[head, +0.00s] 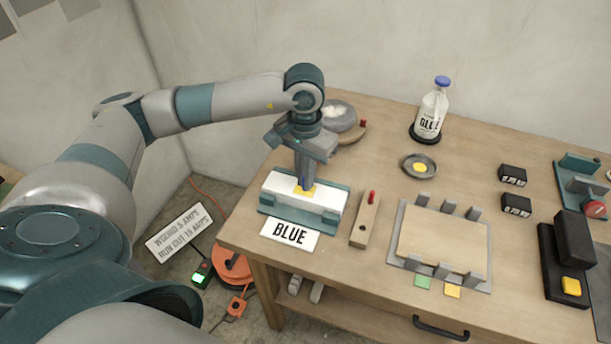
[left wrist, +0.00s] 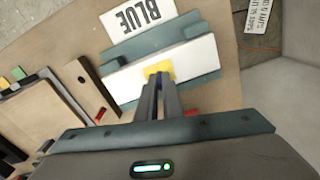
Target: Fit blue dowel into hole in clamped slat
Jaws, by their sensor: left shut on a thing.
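My left gripper (head: 304,186) points down over a white block (head: 275,187) in a teal holder (head: 334,213), behind a card reading BLUE. It is shut on the blue dowel (left wrist: 160,107), of which only a sliver shows between the fingers. The fingertips are at a yellow patch (left wrist: 159,70) on the block's top; the dowel's lower end is hidden. A narrow wooden slat (head: 363,225) with a red peg lies right of the holder; a dark hole shows in it in the left wrist view (left wrist: 88,82). I cannot see a clamp on it. My right gripper is not in view.
A pale board (head: 445,240) sits among grey posts on a grey plate. A glue bottle (head: 431,112), a small dish (head: 419,166), black boxes (head: 513,175) and a teal device with a red knob (head: 594,209) stand further right. Bare table lies between them.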

